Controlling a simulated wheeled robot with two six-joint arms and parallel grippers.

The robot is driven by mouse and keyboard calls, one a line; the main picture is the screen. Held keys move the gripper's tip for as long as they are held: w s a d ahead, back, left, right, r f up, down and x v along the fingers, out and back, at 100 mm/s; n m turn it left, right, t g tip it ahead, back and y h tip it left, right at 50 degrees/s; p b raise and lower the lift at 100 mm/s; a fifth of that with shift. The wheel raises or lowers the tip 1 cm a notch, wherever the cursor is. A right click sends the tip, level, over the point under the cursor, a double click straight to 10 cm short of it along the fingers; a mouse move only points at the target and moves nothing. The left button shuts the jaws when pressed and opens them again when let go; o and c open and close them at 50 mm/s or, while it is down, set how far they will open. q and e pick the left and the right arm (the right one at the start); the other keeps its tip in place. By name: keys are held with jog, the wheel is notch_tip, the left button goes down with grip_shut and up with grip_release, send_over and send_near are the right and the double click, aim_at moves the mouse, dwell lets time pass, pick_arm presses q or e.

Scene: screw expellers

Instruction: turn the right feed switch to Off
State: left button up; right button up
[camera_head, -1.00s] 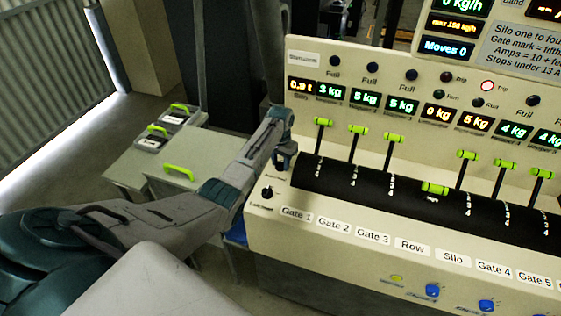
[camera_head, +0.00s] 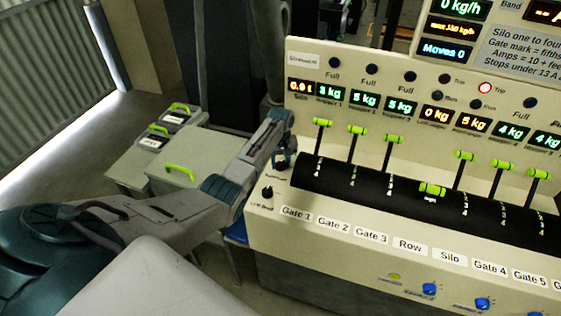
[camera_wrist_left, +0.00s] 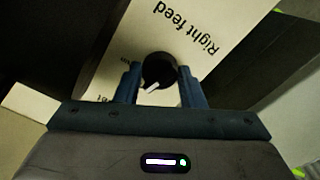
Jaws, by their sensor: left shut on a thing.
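The right feed switch (camera_wrist_left: 157,68) is a round black knob with a white pointer line, on a cream panel lettered "Right feed" in the left wrist view. The pointer aims to the lower left in that view. My left gripper (camera_wrist_left: 158,86) is shut on this knob, one dark finger on each side. In the head view my left gripper (camera_head: 282,160) is at the left end of the console and hides the knob. Small position lettering beside the knob is partly covered and unreadable. My right gripper is not in view.
Another small black knob (camera_head: 267,192) sits just below my left gripper on the console (camera_head: 330,262). Green-handled gate levers (camera_head: 356,130) stand to the right. A grey cabinet (camera_head: 190,150) with a green handle is behind my left arm.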

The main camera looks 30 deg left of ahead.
aim_at(281, 162)
pick_arm(q)
jog(key=shift+n, duration=1.5)
jog(key=o, duration=1)
jog(key=shift+r, duration=0.15)
notch_tip(281, 162, up, 9)
jog(key=b, duration=0.3)
jog(key=shift+r, duration=0.85)
